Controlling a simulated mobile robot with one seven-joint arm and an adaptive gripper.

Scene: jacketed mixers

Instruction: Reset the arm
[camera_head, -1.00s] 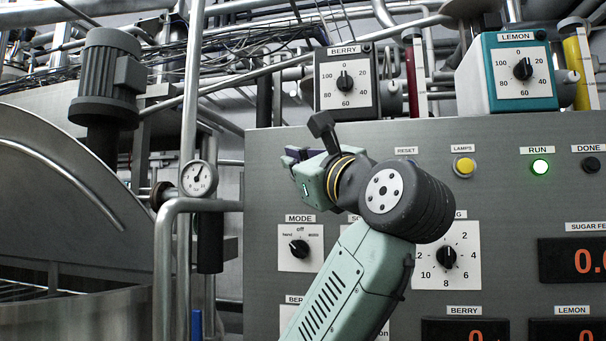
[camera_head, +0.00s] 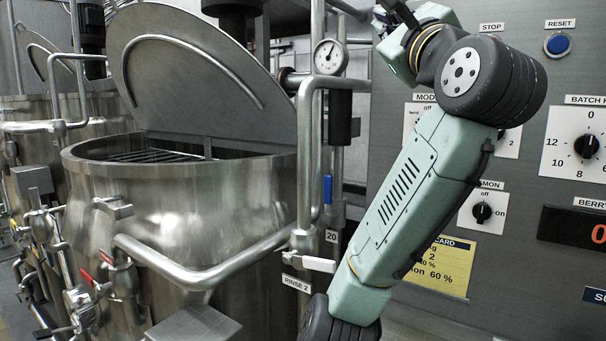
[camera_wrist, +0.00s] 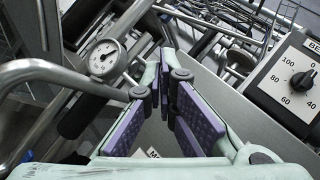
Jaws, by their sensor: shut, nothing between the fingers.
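My gripper (camera_wrist: 163,80) is shut and empty in the wrist view. Its purple-padded fingers come together at the tips, with the panel and pipes beyond them. In the head view my pale green arm rises from the bottom middle to a dark round joint in front of the grey control panel (camera_head: 545,235). The wrist bends up and left at the top edge, and the fingers are not clearly visible there.
An open steel mixer (camera_head: 180,230) with a raised lid (camera_head: 200,70) stands left. A pressure gauge (camera_head: 330,57) and bent pipes are close to my arm. A berry dial box (camera_wrist: 285,85) shows right in the wrist view. The panel carries a blue reset button (camera_head: 557,44).

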